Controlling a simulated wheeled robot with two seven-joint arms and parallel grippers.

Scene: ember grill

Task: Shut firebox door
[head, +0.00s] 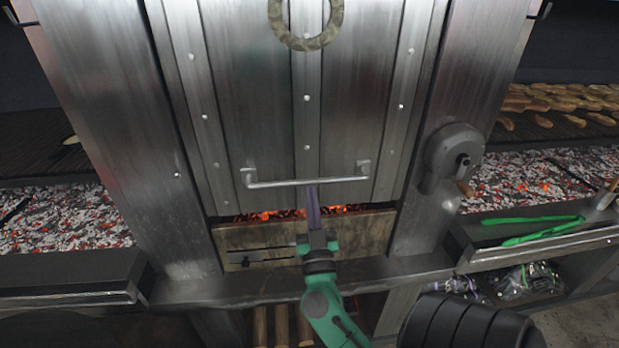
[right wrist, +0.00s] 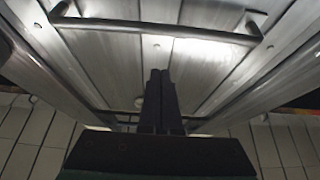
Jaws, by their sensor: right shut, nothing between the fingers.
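The firebox door (head: 345,100) is a tall riveted steel panel in the middle of the head view. It hangs a little above the sill, and glowing coals (head: 265,216) show through the gap under its lower edge. A horizontal bar handle (head: 275,184) crosses its lower part; the handle also shows at the top of the right wrist view (right wrist: 110,22). My right gripper (head: 313,192) is shut and empty, its fingers pointing up at the middle of the handle. My left gripper is not in view.
A crank housing (head: 453,150) sticks out right of the door. Green tongs (head: 540,228) lie on the right ledge. Coal beds (head: 65,220) flank the firebox, with food (head: 560,98) on the right grill. Logs (head: 281,325) stand below the sill.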

